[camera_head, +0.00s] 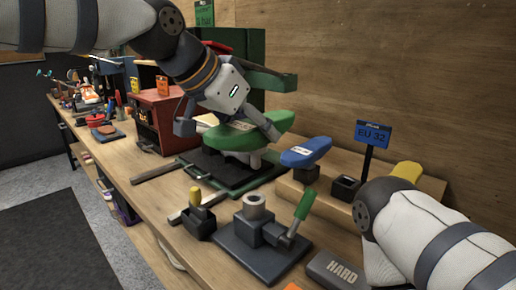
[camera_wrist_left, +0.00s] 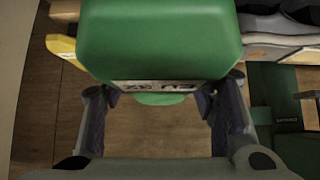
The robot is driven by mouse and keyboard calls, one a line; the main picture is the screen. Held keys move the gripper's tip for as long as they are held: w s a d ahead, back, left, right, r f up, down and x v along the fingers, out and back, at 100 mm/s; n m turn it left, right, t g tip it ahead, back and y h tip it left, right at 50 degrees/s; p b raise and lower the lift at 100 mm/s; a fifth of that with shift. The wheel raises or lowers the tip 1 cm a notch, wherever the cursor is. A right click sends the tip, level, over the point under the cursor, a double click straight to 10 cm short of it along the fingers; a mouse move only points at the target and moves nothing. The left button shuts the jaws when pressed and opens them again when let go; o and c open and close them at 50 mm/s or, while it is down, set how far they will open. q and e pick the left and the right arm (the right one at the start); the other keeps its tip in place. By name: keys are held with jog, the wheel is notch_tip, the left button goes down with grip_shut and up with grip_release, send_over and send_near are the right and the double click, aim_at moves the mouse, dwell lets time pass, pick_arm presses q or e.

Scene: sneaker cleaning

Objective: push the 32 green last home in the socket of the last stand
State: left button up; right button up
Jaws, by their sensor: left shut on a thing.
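The green last (camera_head: 278,121) is between the fingers of my left gripper (camera_head: 226,128), which is shut on it. In the left wrist view the green last (camera_wrist_left: 160,40) fills the top middle, with an upside-down "EU 32" label facing the camera, and the fingers (camera_wrist_left: 160,112) are on either side. In the head view it appears over a black tray. The last stand (camera_head: 262,243) is a dark plate with a grey cylindrical socket (camera_head: 255,206) and a green-handled lever. The socket top looks empty and lies nearer the camera than the green last. My right gripper is out of view.
A blue last (camera_head: 305,152) sits on a dark block by the "EU 32" sign (camera_head: 372,135), beside an empty dark holder (camera_head: 345,188). A yellow-topped tool (camera_head: 196,196) stands left of the stand. A "HARD" block (camera_head: 337,270) lies at the front. The black tray (camera_head: 205,168) is behind.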

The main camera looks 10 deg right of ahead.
aim_at(212, 147)
pick_arm(q)
jog(key=shift+s+a+r, duration=0.1)
jog(key=shift+a+r, duration=0.1)
jog(key=shift+r, duration=0.05)
jog(key=shift+r, duration=0.1)
jog(key=shift+f+p, duration=0.35)
jog(key=shift+f, duration=2.6)
jog(key=shift+f, duration=2.35)
jog(key=o, duration=1.6)
jog(key=shift+f, duration=0.1)
jog(key=v, duration=1.2)
